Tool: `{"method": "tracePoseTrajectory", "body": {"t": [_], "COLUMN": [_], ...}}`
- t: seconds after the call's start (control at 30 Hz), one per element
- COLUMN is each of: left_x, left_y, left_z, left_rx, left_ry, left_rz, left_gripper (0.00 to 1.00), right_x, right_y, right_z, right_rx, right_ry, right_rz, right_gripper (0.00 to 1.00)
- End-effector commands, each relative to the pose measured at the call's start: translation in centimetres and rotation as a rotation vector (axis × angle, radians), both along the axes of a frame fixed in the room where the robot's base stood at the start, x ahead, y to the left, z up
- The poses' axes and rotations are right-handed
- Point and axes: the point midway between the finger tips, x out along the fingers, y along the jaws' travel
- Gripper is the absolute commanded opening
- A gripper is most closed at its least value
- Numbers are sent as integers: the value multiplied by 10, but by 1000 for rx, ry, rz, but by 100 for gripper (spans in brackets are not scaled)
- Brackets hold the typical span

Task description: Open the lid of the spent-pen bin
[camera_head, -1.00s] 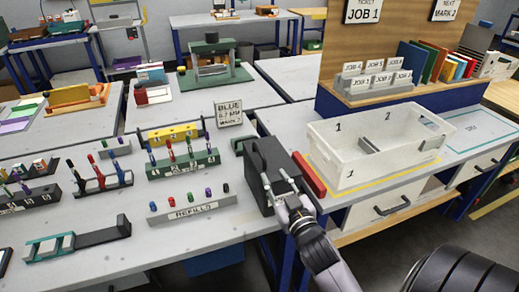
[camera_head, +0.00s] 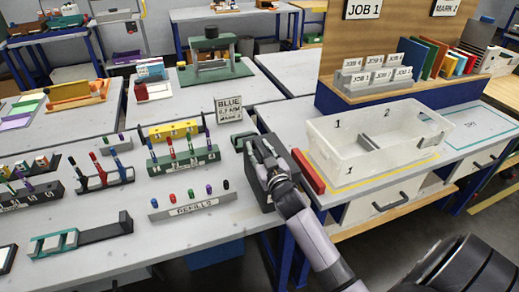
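The spent-pen bin (camera_head: 253,190) is a black box at the right edge of the left-hand bench. My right gripper (camera_head: 257,148) is over the top of the bin, its fingers pointing away from me and apparently apart. The gripper and wrist cover much of the bin's top, so I cannot tell whether the lid is raised or whether the fingers touch it. My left gripper is not in view.
A red bar (camera_head: 308,172) and a clear divided tray (camera_head: 365,166) stand right of the bin. A refills rack (camera_head: 193,206), pen holders (camera_head: 184,160) and a blue-pen sign (camera_head: 229,110) are to the left. Bare bench lies in front of the refills rack.

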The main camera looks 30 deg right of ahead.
Motion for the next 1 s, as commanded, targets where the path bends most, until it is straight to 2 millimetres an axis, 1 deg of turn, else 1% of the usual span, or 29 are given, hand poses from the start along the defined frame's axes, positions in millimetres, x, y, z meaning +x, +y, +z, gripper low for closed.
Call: {"method": "tracePoseTrajectory", "body": {"t": [0.1, 0.57, 1.0], "left_x": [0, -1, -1], "left_y": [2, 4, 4], "left_z": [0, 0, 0], "left_rx": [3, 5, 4], "left_ry": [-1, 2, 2], "left_rz": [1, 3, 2], "left_gripper": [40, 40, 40], "right_x": [0, 0, 0], "right_y": [0, 0, 1], "right_z": [0, 0, -1], "right_rx": [0, 0, 1], "right_ry": [0, 1, 1], "right_rz": [0, 0, 1], "right_gripper": [30, 0, 0]}}
